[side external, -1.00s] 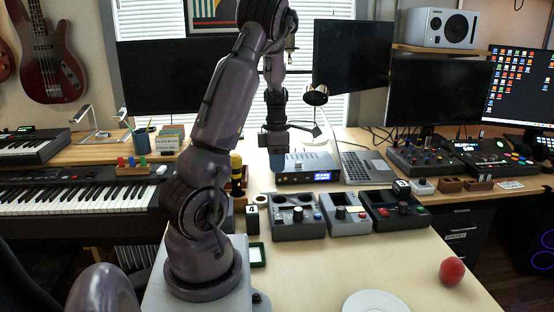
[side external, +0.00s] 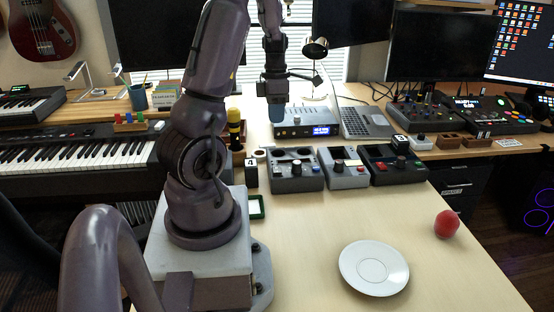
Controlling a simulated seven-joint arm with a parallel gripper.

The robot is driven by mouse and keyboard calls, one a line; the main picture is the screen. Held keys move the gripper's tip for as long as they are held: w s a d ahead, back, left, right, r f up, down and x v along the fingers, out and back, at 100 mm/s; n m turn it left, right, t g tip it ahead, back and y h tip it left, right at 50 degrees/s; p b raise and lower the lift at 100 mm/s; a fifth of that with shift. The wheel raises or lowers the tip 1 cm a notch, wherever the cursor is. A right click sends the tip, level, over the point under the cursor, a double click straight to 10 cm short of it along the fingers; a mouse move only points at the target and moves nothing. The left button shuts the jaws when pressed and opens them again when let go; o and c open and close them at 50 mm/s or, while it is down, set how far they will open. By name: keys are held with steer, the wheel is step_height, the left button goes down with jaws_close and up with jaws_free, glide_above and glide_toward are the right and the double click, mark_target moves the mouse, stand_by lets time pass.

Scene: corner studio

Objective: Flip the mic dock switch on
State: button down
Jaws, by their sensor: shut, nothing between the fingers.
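In front stand a dark grey box with knobs (side external: 297,184), a lighter grey box with a black knob and red button (side external: 344,181), and a dark box with a red control (side external: 400,175). I cannot read which one is the mic dock. Its switch and the switch's position are too small to tell.
A block marked 4 (side external: 251,175) and a green-framed item (side external: 257,207) are near my base. The table's front middle is clear.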

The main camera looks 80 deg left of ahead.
mark_target(277, 169)
steer(key=f, duration=0.4)
steer(key=d+f, duration=0.1)
steer(key=f, duration=0.9)
steer(key=shift+d, duration=0.35)
steer(key=shift+d+f, duration=0.1)
steer(key=shift+f, duration=0.05)
steer(key=shift+a+r, duration=0.25)
steer(key=shift+a, duration=0.7)
steer(key=shift+d, duration=0.1)
step_height(277, 169, up, 14)
steer(key=a, duration=0.1)
steer(key=shift+a, duration=0.4)
